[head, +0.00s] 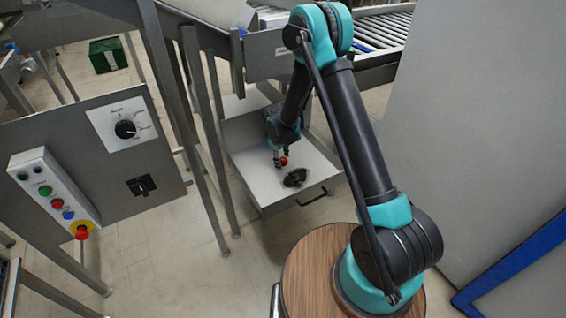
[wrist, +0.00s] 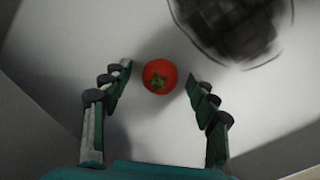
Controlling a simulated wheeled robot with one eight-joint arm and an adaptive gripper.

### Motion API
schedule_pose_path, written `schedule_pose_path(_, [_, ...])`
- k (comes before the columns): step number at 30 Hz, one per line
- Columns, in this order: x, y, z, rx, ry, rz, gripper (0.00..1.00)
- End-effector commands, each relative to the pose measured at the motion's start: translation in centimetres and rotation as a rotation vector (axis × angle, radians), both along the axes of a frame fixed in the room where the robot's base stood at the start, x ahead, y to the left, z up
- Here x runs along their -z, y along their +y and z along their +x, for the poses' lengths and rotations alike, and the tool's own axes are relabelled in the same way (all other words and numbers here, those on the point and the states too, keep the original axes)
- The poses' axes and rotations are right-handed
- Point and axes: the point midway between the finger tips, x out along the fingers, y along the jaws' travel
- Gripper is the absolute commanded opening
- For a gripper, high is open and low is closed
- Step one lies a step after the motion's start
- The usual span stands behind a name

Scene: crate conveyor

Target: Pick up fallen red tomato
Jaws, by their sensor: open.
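A red tomato (wrist: 160,76) with a green calyx lies on a light tray surface, between and just beyond my gripper's fingertips in the wrist view. My gripper (wrist: 160,84) is open, with one finger on each side of the tomato and a visible gap on both sides. In the head view the tomato (head: 284,161) shows as a small red spot beside my gripper (head: 279,161), low over the white tray (head: 248,165). My gripper partly covers it there.
A dark round drain-like patch (head: 295,178) lies in the tray near the tomato. The tray has raised walls and a front handle (head: 313,197). Metal legs (head: 207,150) stand to its left, and a roller conveyor (head: 385,35) is above at the back.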

Motion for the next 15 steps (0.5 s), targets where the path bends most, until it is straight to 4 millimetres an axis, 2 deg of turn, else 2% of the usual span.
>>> schedule_pose_path(2, [-0.02, 0.00, 0.00, 0.000, 0.000, 0.000, 0.59])
schedule_pose_path(12, [-0.04, 0.01, 0.00, 0.000, 0.000, 0.000, 0.18])
schedule_pose_path(14, [-0.05, 0.01, -0.01, 0.000, 0.000, 0.000, 0.11])
schedule_pose_path(15, [-0.05, 0.01, -0.01, 0.000, 0.000, 0.000, 0.11])
